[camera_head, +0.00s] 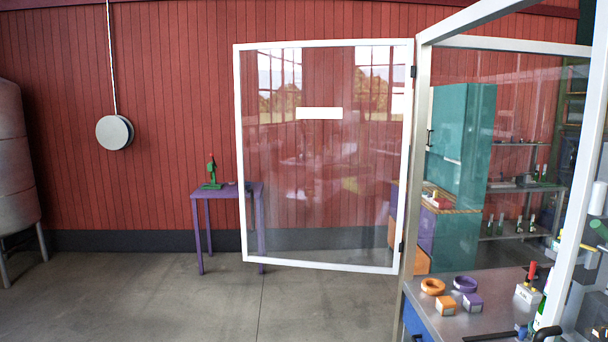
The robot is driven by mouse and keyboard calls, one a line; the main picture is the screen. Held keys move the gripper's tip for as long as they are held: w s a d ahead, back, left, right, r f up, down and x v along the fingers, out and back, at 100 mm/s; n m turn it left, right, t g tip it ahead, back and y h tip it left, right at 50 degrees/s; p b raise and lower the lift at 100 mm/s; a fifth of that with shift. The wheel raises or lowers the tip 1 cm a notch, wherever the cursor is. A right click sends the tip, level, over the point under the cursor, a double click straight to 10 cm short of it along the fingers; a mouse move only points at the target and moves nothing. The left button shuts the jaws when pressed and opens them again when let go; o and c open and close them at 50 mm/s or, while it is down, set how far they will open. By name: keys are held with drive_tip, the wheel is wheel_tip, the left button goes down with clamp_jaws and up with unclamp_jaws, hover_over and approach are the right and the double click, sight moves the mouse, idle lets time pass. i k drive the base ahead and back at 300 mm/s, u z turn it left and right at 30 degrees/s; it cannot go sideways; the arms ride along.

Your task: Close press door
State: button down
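The press door (325,268) is a clear pane in a white frame, with a small white plate (319,113) on its upper half. It stands wide open, swung out to the left. Its right edge meets a pale post of the press enclosure (411,180) at dark hinges. The enclosure's front opening, right of that post, is uncovered and the metal worktop (450,322) inside shows. I cannot make out my gripper in this view.
Orange and purple rings and blocks and a box with a red-topped part (528,290) stand on the worktop. A purple table (203,198) with a green device is behind the door. Grey tank (15,150) at far left.

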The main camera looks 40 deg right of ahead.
sight(301, 113)
drive_tip(key=i, duration=7.05)
drive_tip(key=z, duration=0.7)
drive_tip(key=k, duration=0.1)
drive_tip(key=z, duration=4)
drive_tip(key=i, duration=1)
drive_tip(key=z, duration=0.05)
